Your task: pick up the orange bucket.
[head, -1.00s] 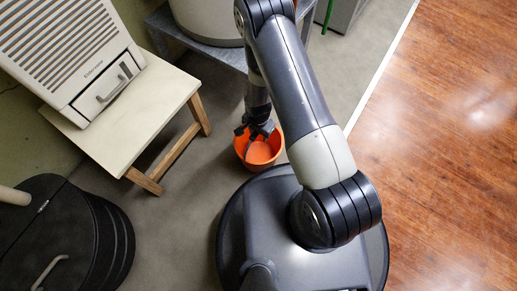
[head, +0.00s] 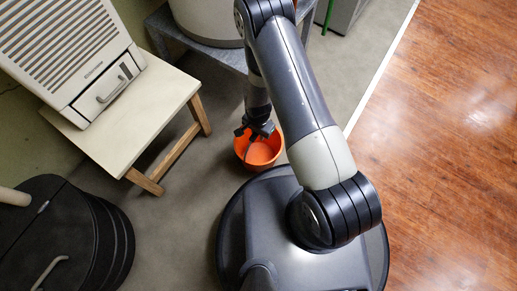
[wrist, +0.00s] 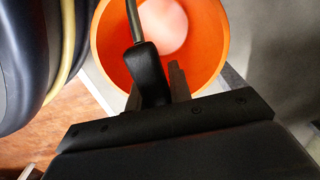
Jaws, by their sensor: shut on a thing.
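The orange bucket (head: 262,155) stands upright on the grey floor just in front of my base in the head view. My gripper (head: 254,131) is at its far rim, pointing down. In the wrist view the bucket (wrist: 215,50) shows from above, with its inside visible and a pale round patch at its bottom. The exact contact is partly hidden by the fingers.
A wooden stool (head: 150,110) with a white appliance (head: 85,60) stands to the left. A black round bin (head: 65,235) is at lower left. A grey low stand (head: 175,35) holds a large pale container (head: 208,18) behind the bucket. Wooden floor (head: 450,150) lies open to the right.

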